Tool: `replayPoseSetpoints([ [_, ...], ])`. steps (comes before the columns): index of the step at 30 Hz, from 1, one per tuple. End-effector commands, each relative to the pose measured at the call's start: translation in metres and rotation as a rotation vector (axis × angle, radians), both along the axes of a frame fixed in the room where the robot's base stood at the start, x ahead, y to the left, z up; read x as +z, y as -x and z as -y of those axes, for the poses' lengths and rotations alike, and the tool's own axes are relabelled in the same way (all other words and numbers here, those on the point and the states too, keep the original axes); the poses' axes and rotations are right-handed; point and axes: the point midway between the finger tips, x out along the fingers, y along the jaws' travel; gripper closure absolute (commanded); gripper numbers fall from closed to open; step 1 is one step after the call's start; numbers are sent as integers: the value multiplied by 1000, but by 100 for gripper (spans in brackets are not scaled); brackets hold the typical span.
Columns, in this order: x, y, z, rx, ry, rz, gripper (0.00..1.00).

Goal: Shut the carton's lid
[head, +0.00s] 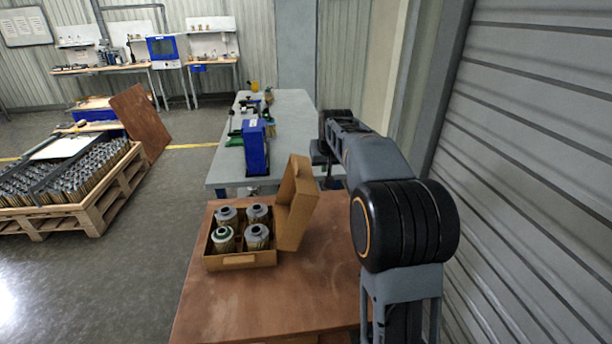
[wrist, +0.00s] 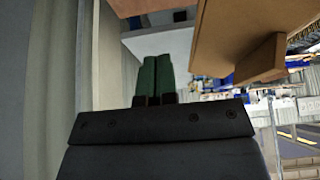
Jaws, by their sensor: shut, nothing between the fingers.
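The carton (head: 240,261) stands on the brown table, with several grey filter cartridges (head: 257,236) upright in its compartments. One cartridge at the front left has a green ring. The carton's lid (head: 295,203) is open, standing up at the right side and leaning a little outward. In the wrist view the lid (wrist: 230,35) appears as a brown panel at the upper right, beyond the fingers. My gripper (wrist: 157,62) has its green fingers shut together and empty, apart from the lid. In the head view my arm hides much of the gripper, to the right of the lid.
The brown table (head: 290,290) is bare in front of the carton. Behind it is a grey table (head: 285,120) with a blue bin (head: 256,147). A ribbed wall (head: 540,150) rises close on the right. A loaded pallet (head: 75,205) stands on the floor at left.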

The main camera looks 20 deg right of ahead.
Motion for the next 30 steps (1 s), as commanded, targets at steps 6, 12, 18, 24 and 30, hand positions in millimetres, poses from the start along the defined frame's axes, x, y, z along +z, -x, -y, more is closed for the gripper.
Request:
replayPoseSetpoints([
  [6,0,0,0,0,0,0,100],
  [12,-2,0,0,0,0,0,100],
  [18,-8,-1,0,0,0,0,100],
  [24,-16,-2,0,0,0,-1,100],
  [30,-24,-3,0,0,0,-1,100],
])
